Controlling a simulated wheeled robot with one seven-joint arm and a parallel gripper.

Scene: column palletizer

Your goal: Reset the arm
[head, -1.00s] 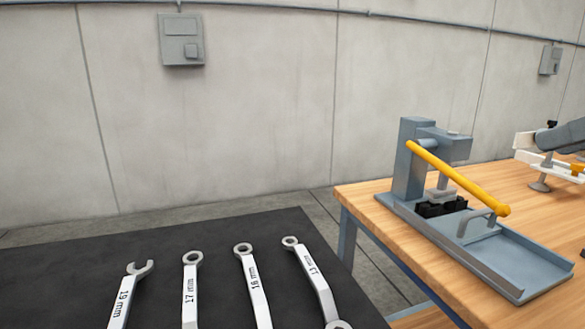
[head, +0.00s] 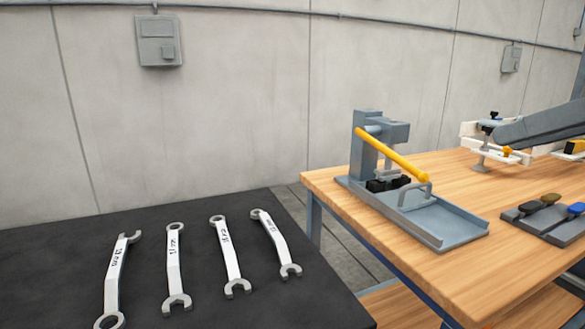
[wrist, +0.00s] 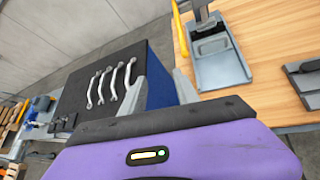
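My gripper (wrist: 161,88) shows in the wrist view with its two grey fingers apart. Nothing is seen held between them; a blue surface lies behind the gap. My gripper is not in the head view. In the wrist view it is over the area between the black-topped bench (wrist: 72,100) and the wooden table (wrist: 265,50).
Several wrenches (head: 174,265) lie in a row on the black bench top (head: 60,260). The wooden table (head: 330,190) carries a grey press (head: 365,150) with a yellow lever, a clamp fixture (head: 480,145) and a dark tray (head: 540,230). A gap separates bench and table.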

